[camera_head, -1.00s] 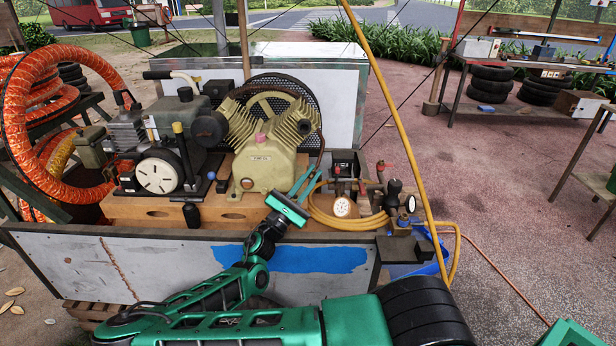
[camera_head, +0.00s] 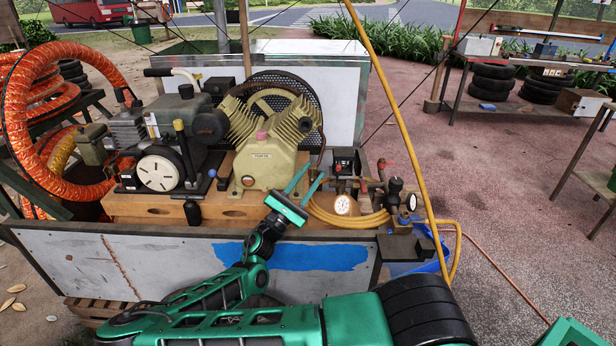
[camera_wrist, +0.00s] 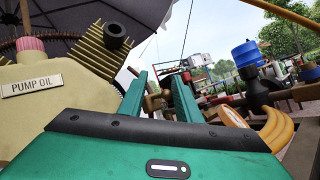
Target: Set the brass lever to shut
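My gripper (camera_head: 316,170) is open and empty, held above the front edge of the cart, just right of the cream pump. In the wrist view, my gripper (camera_wrist: 160,77) has a clear gap between its two green fingers. A brass fitting (camera_wrist: 154,102) shows in that gap, beyond the fingers; I cannot tell whether either finger touches it. Which part of it is the lever, and its setting, is not clear. In the head view the brass lever is too small or hidden to pick out near my fingers.
The cream pump (camera_head: 262,168) stands close left of my gripper. A coiled yellow hose (camera_head: 345,219), a white gauge (camera_head: 342,205) and red-handled valves (camera_head: 384,164) lie to the right. A yellow hose (camera_head: 398,110) crosses upright. The cart's front panel (camera_head: 200,262) is below.

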